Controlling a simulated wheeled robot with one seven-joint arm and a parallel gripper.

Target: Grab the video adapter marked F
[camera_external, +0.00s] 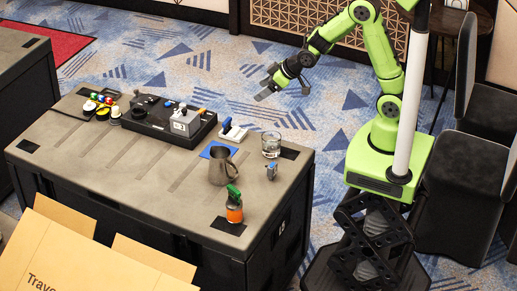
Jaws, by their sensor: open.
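No marking F can be read at this size, so I cannot tell which item is the video adapter. A small grey piece (271,172) stands near the right end of the case-like table (130,160). A light grey box (185,124) sits on a black console at the table's back. A white and black item (233,131) with a blue part lies right of the console. My gripper (284,92) is open and empty, in the air beyond the table's back edge, apart from everything on it.
A metal pitcher (221,166), a glass (271,145) and an orange bottle with a green top (234,206) stand near the small grey piece. Cardboard boxes (75,255) are in front. The table's front left is clear.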

